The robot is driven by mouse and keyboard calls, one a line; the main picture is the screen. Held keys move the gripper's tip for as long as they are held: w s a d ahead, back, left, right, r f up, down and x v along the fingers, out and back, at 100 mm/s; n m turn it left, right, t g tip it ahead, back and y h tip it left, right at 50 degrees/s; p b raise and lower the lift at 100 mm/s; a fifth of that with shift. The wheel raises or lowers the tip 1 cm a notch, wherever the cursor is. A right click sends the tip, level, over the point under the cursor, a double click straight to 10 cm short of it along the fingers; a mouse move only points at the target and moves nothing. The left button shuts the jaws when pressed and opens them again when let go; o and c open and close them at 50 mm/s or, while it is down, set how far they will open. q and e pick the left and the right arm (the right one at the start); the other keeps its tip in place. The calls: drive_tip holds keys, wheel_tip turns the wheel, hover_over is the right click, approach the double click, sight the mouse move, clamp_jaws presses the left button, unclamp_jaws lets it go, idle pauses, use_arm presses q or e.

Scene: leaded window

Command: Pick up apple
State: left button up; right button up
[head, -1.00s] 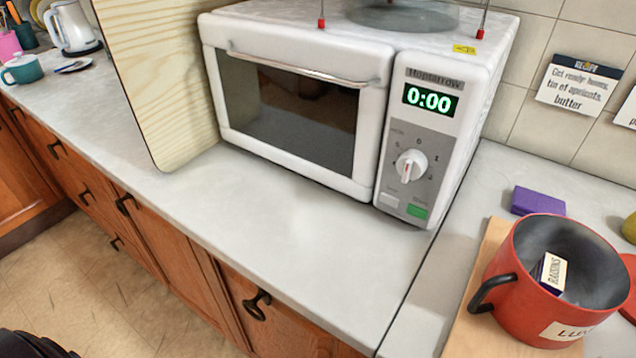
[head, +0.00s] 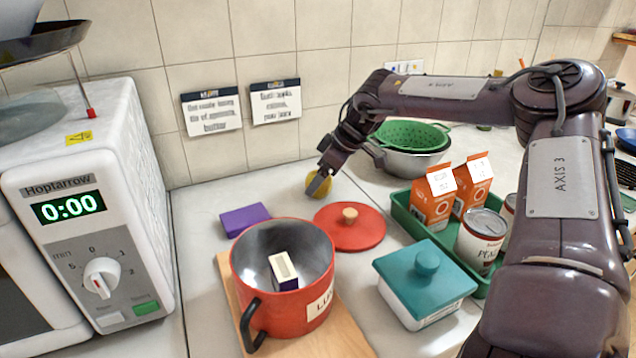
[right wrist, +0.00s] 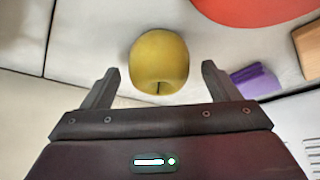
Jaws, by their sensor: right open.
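The yellow apple (head: 318,183) rests on the white counter near the tiled wall, behind the red lid. It also shows in the right wrist view (right wrist: 159,60), just ahead of my jaws and roughly centred between them. My right gripper (head: 322,182) reaches down over the apple from the right, partly covering it in the head view. In the right wrist view its two fingers (right wrist: 160,84) are spread apart with nothing between them but a view of the apple beyond. I cannot tell whether a finger touches it. My left gripper is not in view.
A red lid (head: 349,227) and a purple block (head: 245,220) lie close to the apple. A red pot (head: 318,297) stands on a wooden board in front. A teal-lidded dish (head: 424,284), a green tray (head: 405,217) with cartons, and a microwave (head: 135,170) flank it.

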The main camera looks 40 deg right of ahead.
drive_tip(key=shift+x, duration=0.8)
drive_tip(key=shift+r, duration=0.1)
drive_tip(key=shift+c, duration=0.3)
drive_tip(key=c, duration=1)
drive_tip(key=shift+c, duration=0.3)
drive_tip(key=shift+r, duration=0.1)
